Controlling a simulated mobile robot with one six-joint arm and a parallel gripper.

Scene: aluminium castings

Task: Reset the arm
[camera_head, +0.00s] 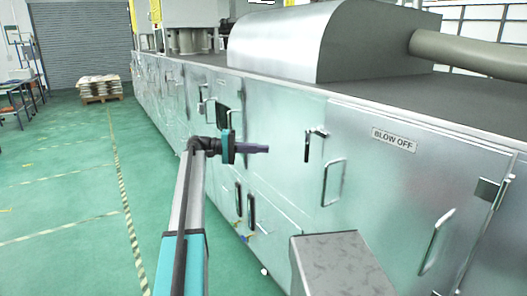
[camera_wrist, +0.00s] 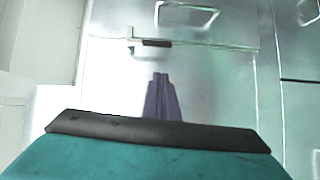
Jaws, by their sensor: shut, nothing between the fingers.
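My arm reaches forward from the bottom of the head view, with its wrist bent to the right. My gripper (camera_head: 266,149) has purple fingers that point at the silver machine front (camera_head: 275,180). In the wrist view the fingers of my gripper (camera_wrist: 161,76) are together, with nothing between them. A door handle (camera_wrist: 187,15) and a latch with a dark grip (camera_wrist: 156,43) show past the fingertips. I cannot tell the exact gap between fingertips and panel.
The long machine fills the right side, with handles (camera_head: 333,182) and a "BLOW OFF" label (camera_head: 394,140). A grey metal box (camera_head: 343,264) stands out at the lower front. Green floor (camera_head: 70,200) is open on the left; a loaded pallet (camera_head: 100,88) stands far back.

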